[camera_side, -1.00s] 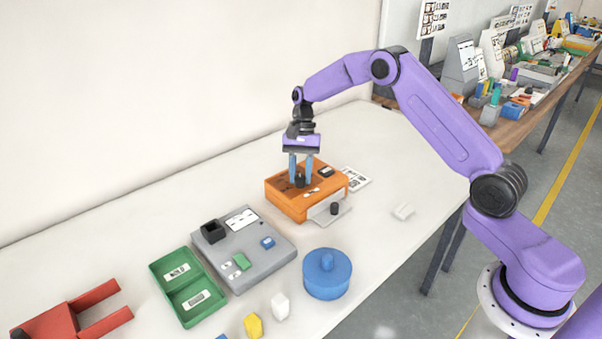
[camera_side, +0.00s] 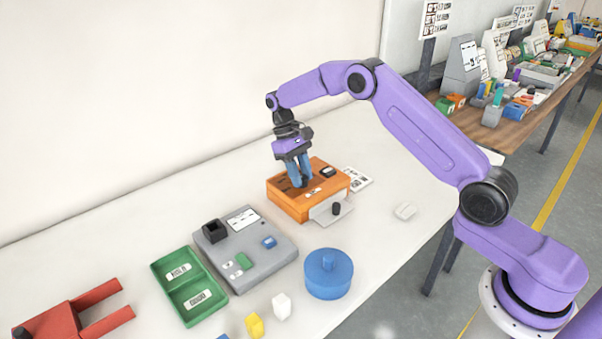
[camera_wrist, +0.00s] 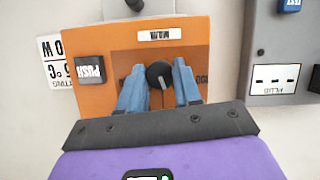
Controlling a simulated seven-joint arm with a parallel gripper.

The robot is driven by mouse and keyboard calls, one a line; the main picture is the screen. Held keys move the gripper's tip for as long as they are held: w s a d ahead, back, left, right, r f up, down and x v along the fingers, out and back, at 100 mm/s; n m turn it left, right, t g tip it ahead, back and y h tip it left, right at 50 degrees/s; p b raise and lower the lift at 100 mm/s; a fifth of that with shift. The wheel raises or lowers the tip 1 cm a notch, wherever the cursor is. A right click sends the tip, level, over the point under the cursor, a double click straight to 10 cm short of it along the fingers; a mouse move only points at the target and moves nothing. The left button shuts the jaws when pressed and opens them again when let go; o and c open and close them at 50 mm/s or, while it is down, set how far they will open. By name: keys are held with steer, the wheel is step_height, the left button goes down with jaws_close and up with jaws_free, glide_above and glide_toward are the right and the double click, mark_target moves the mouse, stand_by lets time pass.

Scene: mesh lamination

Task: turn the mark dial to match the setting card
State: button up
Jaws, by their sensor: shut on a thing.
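The mark dial (camera_wrist: 159,73) is a round black knob with a pale pointer line, set in a recess of the orange machine (camera_wrist: 195,30). The orange machine also shows in the side view (camera_side: 320,202). My gripper (camera_wrist: 159,77) has its blue fingers on either side of the dial and is shut on it. In the side view my gripper (camera_side: 301,184) is tilted over the machine and hides the dial. The setting card (camera_wrist: 58,58) lies flat beside the machine, upside down and partly cut off in the wrist view. Lettering around the dial is mostly hidden by the fingers.
A black push button (camera_wrist: 90,70) and a white label sit on the orange machine. A grey plate (camera_side: 328,210) with a black knob is at its front. A grey fixture (camera_side: 245,270), green tray (camera_side: 190,318) and blue round lidded container (camera_side: 328,285) stand nearby.

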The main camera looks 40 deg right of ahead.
steer(key=shift+n+t+h, duration=0.4)
steer(key=shift+n+h, duration=0.4)
steer(key=shift+n, duration=1.4)
steer(key=shift+a, duration=0.1)
steer(key=o, duration=1)
steer(key=shift+o, duration=0.2)
steer(key=v, duration=1.2)
steer(key=shift+a, duration=0.1)
